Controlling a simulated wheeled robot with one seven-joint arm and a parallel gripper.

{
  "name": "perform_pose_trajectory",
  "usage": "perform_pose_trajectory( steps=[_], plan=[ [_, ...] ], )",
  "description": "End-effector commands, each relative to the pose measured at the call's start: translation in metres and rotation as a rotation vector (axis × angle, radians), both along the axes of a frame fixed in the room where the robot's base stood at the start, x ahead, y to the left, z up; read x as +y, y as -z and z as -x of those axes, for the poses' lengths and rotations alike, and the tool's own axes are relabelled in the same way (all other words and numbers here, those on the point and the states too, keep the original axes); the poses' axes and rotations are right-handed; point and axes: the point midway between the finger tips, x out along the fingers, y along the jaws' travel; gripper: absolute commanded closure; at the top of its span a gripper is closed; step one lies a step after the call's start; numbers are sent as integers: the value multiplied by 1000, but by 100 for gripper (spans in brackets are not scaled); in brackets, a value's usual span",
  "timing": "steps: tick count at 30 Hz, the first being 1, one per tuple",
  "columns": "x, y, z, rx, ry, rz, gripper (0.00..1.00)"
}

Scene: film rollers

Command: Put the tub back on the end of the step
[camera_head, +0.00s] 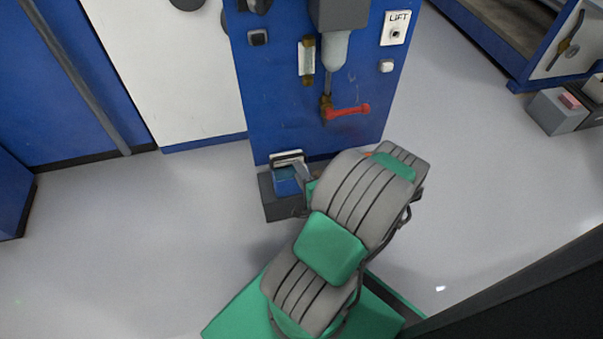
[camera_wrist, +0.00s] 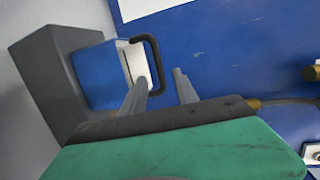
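The blue tub (camera_head: 286,184), with a pale top and a dark handle, sits on the dark grey step (camera_head: 270,205) at the foot of the blue cabinet. In the wrist view the tub (camera_wrist: 98,75) stands against the grey step (camera_wrist: 48,85), and its dark bar handle (camera_wrist: 156,62) points toward my gripper. My gripper (camera_wrist: 160,76) is open, its two grey fingers apart, with the handle's lower end between them in the picture. Whether either finger touches it I cannot tell. In the head view my gripper (camera_head: 300,172) is beside the tub, and my arm hides part of the step.
The blue cabinet (camera_head: 270,100) rises behind the step. A red-handled valve (camera_head: 347,111) sticks out from it above my arm. A sign reading LIFT (camera_head: 396,28) is on its right. Grey boxes (camera_head: 558,112) stand far right. The floor left of the step is clear.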

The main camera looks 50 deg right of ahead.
Motion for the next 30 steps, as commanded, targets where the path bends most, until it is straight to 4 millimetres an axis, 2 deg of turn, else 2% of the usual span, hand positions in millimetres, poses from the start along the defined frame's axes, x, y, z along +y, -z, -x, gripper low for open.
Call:
perform_pose_trajectory(
  steps=[3,8,10,12,14,16,18,20,21,23,24,27,30],
  plan=[
    [5,-4,15,1,3,-1,64],
    [9,-5,19,1,-6,4,64],
    [14,-8,10,19,-58,22,64],
    [27,-16,-12,63,-188,67,64],
    [50,-25,-38,129,-363,126,64],
    [89,-39,-68,236,-618,219,64],
    [132,-54,-86,367,-870,321,64],
    [168,-71,-92,486,-1063,416,64],
    [190,-84,-92,569,-1177,484,64],
    [221,-106,-84,695,-1319,584,64],
    [239,-124,-76,778,-1394,656,64],
    [276,-172,-46,967,-1507,822,64],
    [298,-212,-9,1096,-1540,939,64]
  ],
)
